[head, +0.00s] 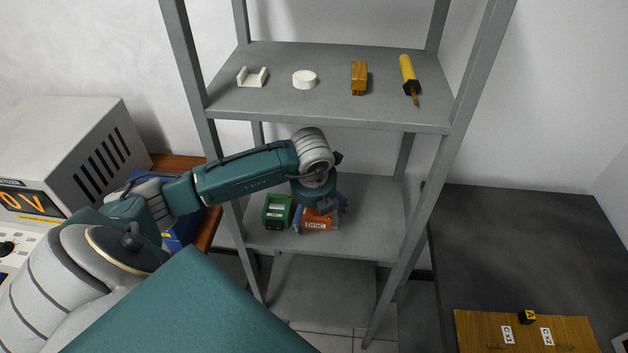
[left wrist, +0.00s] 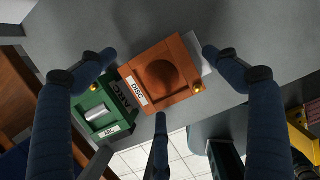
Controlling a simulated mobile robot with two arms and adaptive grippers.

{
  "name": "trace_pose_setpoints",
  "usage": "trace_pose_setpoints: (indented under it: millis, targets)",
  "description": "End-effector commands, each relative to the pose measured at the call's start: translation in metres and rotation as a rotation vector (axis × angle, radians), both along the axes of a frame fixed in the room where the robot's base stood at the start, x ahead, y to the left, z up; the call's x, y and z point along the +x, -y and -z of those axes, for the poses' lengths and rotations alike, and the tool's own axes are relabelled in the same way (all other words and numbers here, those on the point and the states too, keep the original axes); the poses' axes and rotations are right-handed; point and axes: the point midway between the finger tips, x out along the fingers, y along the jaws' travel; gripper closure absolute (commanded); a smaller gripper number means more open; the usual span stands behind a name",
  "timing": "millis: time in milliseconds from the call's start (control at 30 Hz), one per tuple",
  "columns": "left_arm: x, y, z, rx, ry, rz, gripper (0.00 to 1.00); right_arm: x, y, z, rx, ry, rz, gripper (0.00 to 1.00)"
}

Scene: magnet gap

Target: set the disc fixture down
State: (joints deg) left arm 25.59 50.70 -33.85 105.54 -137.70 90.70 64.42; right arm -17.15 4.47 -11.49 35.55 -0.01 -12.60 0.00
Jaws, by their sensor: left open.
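The disc fixture (head: 317,223) is an orange block with a white DISC label, standing on the middle shelf (head: 375,220). In the left wrist view the disc fixture (left wrist: 143,65) shows a round recess in its face and a small brass knob at a corner. My left gripper (head: 320,207) is right over it, with its blue fingers open and spread around it. In the left wrist view my left gripper (left wrist: 160,75) shows gaps between the fingertips and the fixture's sides. The gripper hides the fixture's upper part in the head view. My right gripper is not in view.
A green fixture (head: 277,211) stands close left of the disc fixture. The middle shelf's right part is clear.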

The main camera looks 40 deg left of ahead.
Motion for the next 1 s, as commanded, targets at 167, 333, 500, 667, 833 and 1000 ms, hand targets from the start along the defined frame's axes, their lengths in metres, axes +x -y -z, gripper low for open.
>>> trace_pose_setpoints:
  millis: [167,333,500,667,833,1000]
  targets:
    - [-0.002,0.003,-0.020,0.000,0.007,0.000,0.11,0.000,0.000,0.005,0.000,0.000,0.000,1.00]
    - [-0.032,0.020,-0.024,0.001,0.002,0.006,0.11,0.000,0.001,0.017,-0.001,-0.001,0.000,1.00]
    - [-0.067,0.041,-0.025,0.000,0.003,0.006,0.11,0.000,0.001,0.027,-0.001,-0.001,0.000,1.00]
    - [-0.091,0.056,-0.026,0.000,0.002,0.003,0.11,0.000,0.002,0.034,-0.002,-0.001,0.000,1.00]
    - [-0.106,0.064,-0.027,0.001,0.001,0.000,0.11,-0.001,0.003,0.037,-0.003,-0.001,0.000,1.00]
    - [-0.109,0.066,-0.028,0.000,0.002,0.000,0.11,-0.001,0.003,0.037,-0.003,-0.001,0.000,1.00]
